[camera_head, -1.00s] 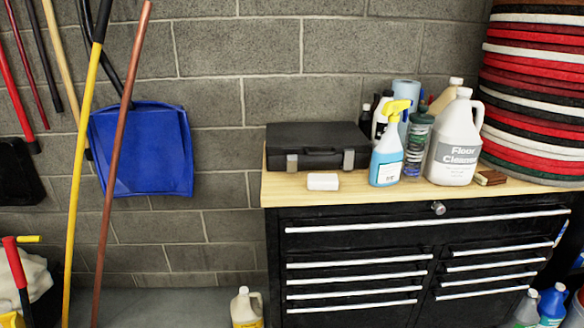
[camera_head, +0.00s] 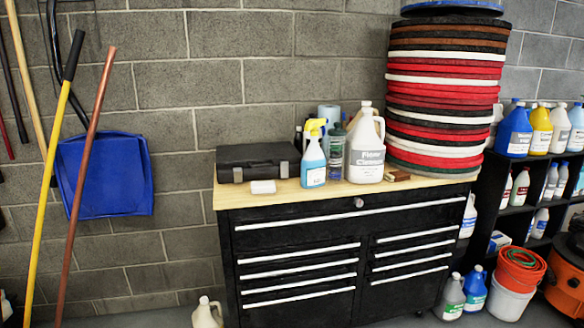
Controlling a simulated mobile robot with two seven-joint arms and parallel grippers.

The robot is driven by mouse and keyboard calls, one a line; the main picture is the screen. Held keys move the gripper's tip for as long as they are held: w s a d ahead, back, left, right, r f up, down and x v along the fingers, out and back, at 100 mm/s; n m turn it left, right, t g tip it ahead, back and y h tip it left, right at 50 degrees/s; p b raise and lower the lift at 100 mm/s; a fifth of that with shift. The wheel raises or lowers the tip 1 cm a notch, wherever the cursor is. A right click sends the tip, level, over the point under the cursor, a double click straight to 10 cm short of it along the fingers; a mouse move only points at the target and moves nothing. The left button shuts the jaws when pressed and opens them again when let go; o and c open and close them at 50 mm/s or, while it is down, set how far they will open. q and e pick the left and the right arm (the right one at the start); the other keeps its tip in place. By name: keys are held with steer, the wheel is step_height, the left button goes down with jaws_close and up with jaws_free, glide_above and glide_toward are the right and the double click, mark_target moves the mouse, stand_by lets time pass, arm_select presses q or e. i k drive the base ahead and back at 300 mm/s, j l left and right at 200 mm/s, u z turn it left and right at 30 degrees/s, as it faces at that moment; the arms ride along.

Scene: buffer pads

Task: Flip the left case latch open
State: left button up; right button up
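A black case (camera_head: 258,161) lies closed on the left part of the wooden top of a black tool chest. It has two light latches on its front face. The left latch (camera_head: 238,174) looks shut against the case front, though it is small here. The right latch (camera_head: 284,168) is on the other side of the handle. Neither of my grippers is in view.
A white block (camera_head: 263,187) lies in front of the case. A spray bottle (camera_head: 313,156), a floor cleaner jug (camera_head: 366,148) and stacked pads (camera_head: 446,90) stand to its right. A jug (camera_head: 207,313) stands on the floor left of the chest (camera_head: 340,250).

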mark_target(237, 173)
steer(key=i+j+z, duration=0.15)
steer(key=z, duration=0.25)
steer(key=i+j+z, duration=0.1)
steer(key=j+z, duration=0.3)
steer(key=i+j, duration=0.1)
steer(key=j, duration=0.3)
steer(key=i+j, duration=0.15)
steer(key=j, duration=0.2)
steer(key=i+j, duration=0.1)
steer(key=j, duration=0.3)
steer(key=i+j, duration=0.15)
steer(key=j, duration=0.2)
steer(key=i+j, duration=0.1)
steer(key=j, duration=0.3)
steer(key=i+j, duration=0.1)
steer(key=j, duration=0.25)
steer(key=i+j, duration=0.15)
steer(key=j, duration=0.25)
steer(key=i+j, duration=0.1)
steer(key=j, duration=0.25)
